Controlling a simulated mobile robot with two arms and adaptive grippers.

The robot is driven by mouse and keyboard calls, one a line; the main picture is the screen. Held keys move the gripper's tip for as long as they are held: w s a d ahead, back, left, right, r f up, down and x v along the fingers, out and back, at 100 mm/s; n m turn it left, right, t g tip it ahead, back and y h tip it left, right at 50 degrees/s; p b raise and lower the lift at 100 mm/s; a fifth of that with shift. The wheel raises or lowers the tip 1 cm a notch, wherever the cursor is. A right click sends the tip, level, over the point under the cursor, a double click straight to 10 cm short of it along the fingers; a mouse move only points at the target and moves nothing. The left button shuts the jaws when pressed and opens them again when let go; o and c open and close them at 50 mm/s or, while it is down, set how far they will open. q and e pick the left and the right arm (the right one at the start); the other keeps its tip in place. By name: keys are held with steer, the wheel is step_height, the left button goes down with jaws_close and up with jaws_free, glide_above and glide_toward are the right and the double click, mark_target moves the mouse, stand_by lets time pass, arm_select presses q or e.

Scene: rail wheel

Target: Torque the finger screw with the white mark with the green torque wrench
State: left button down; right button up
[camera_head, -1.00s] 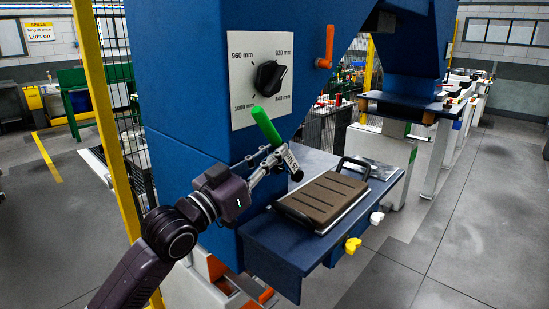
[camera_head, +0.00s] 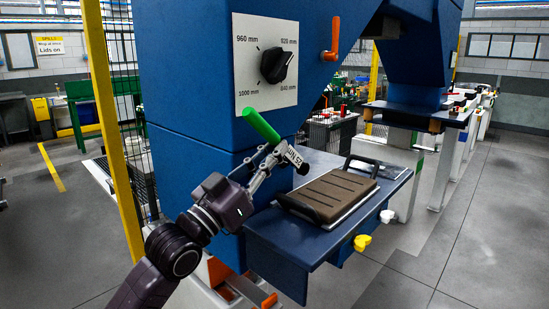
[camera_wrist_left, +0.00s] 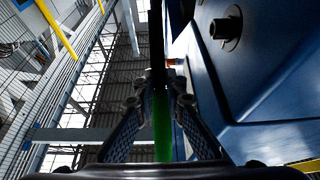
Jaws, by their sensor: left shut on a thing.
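My left gripper (camera_head: 270,162) is shut on the green torque wrench, holding it in the air in front of the blue machine column. The wrench has a green handle (camera_head: 261,126) pointing up and left, a white label and a dark end (camera_head: 304,168) at lower right. In the left wrist view the green handle (camera_wrist_left: 162,125) shows between the fingers (camera_wrist_left: 160,97). A white knob (camera_head: 387,216) and a yellow knob (camera_head: 362,242) sit on the front side of the blue shelf; I cannot tell whether either is the marked finger screw. My right gripper is not in view.
The blue shelf (camera_head: 275,240) carries a brown ribbed pad (camera_head: 332,194) with black handles. Above is a dial (camera_head: 275,66) on a white plate, with an orange lever (camera_head: 332,38) beside it. A yellow post (camera_head: 106,110) stands left. The floor at right is clear.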

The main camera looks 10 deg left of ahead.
arm_select(q)
steer(key=shift+s+a, duration=0.1)
steer(key=shift+r, duration=0.15)
stand_by(0.4)
steer(key=shift+w+a, duration=0.4)
steer(key=shift+a, duration=0.2)
stand_by(0.5)
steer(key=shift+s+d, duration=0.1)
stand_by(1.1)
steer(key=shift+s+d+p, duration=0.5)
steer(key=shift+d+p, duration=0.2)
steer(key=shift+d, duration=0.05)
